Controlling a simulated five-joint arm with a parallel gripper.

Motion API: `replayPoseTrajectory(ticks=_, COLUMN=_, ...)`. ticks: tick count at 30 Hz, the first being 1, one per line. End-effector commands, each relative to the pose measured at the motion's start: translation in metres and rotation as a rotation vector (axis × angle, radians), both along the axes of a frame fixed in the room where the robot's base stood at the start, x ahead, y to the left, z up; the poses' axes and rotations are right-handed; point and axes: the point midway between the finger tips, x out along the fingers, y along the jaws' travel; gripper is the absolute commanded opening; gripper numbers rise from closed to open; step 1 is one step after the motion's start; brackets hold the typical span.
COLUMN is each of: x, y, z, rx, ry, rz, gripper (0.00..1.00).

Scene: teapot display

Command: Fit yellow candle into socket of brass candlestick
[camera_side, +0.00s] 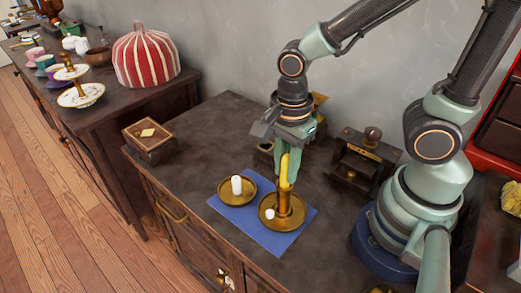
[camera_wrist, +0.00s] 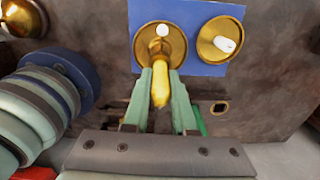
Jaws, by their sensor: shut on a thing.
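The yellow candle (camera_side: 285,169) stands nearly upright over the brass candlestick (camera_side: 283,206), its lower end at the top of the stem. In the side view I cannot tell how deep the candle sits in the socket. My gripper (camera_side: 286,168) is shut on the candle from above. The wrist view shows the candle (camera_wrist: 161,88) between the green fingers of my gripper (camera_wrist: 161,85), in line with the candlestick (camera_wrist: 176,41) beyond. The socket itself is hidden by the candle and fingers.
A small white object lies on the candlestick's dish (camera_side: 270,213). A second brass dish (camera_side: 224,193) bears a white candle (camera_side: 237,185). Both stand on a blue cloth (camera_side: 257,232). A wooden box (camera_side: 148,140) and a dark wooden stand (camera_side: 365,158) are nearby.

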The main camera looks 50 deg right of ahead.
Motion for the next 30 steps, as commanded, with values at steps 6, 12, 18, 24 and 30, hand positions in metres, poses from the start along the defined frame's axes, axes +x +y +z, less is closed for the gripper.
replayPoseTrajectory(ticks=6, x=0.0, y=0.0, z=-0.001, rx=0.0, ry=-0.001, rz=0.0, gripper=0.0)
replayPoseTrajectory(ticks=12, x=0.0, y=0.0, z=-0.004, rx=0.0, ry=-0.001, rz=0.0, gripper=0.32)
replayPoseTrajectory(ticks=18, x=0.0, y=0.0, z=-0.003, rx=0.0, ry=-0.001, rz=0.0, gripper=0.55)
replayPoseTrajectory(ticks=24, x=0.0, y=0.0, z=-0.002, rx=0.001, ry=-0.001, rz=0.0, gripper=0.55)
replayPoseTrajectory(ticks=30, x=0.001, y=0.001, z=0.016, rx=0.003, ry=-0.006, rz=0.0, gripper=0.55)
